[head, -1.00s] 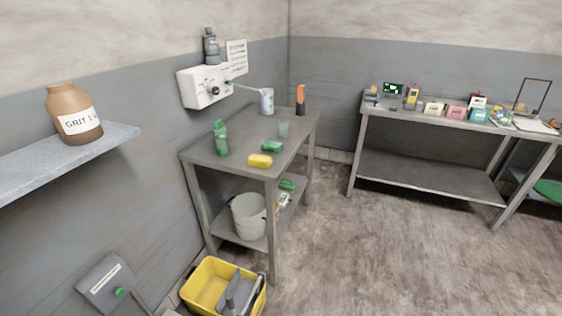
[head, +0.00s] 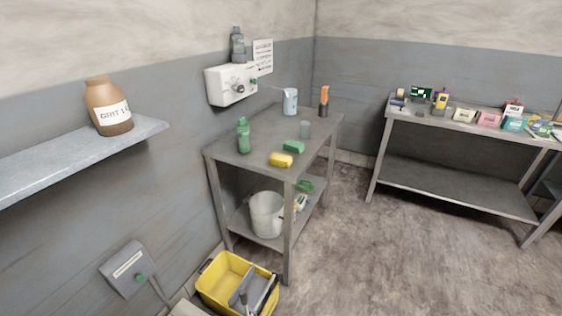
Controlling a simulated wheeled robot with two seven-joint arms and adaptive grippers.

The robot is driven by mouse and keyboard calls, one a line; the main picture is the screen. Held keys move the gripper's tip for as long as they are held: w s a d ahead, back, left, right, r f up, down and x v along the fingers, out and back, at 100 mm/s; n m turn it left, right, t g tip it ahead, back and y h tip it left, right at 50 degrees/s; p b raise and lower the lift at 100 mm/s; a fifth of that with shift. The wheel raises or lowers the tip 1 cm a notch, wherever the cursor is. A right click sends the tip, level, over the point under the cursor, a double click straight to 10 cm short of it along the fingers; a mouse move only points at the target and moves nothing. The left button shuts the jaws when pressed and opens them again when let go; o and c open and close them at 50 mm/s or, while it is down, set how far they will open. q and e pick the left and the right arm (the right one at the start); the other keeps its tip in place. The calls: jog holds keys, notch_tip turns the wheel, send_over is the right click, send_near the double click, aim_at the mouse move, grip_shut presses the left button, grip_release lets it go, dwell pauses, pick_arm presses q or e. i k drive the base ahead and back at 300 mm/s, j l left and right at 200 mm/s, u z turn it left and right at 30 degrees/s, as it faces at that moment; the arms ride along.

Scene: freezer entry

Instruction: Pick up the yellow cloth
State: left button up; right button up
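A small yellow block-shaped thing (head: 280,160) lies on the near edge of the grey metal table (head: 260,138) against the left wall. It could be the yellow cloth folded up or a sponge; I cannot tell which. A similar green one (head: 294,147) lies just behind it, to the right. Neither of my grippers shows in the head view.
A green bottle (head: 243,136), clear cup (head: 304,129), jug (head: 290,101) and orange-topped bottle (head: 324,101) share the table. A white bucket (head: 267,215) is on its lower shelf. A yellow mop bucket (head: 222,270) stands in front. Floor (head: 400,270) to the right is clear.

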aim_at(285, 160)
jog(key=u, duration=3.75)
jog(key=k+l, duration=0.15)
jog(key=k, duration=0.3)
jog(key=k+l, duration=0.2)
jog(key=k, duration=0.25)
jog(key=k+l, duration=0.15)
jog(key=k, duration=0.3)
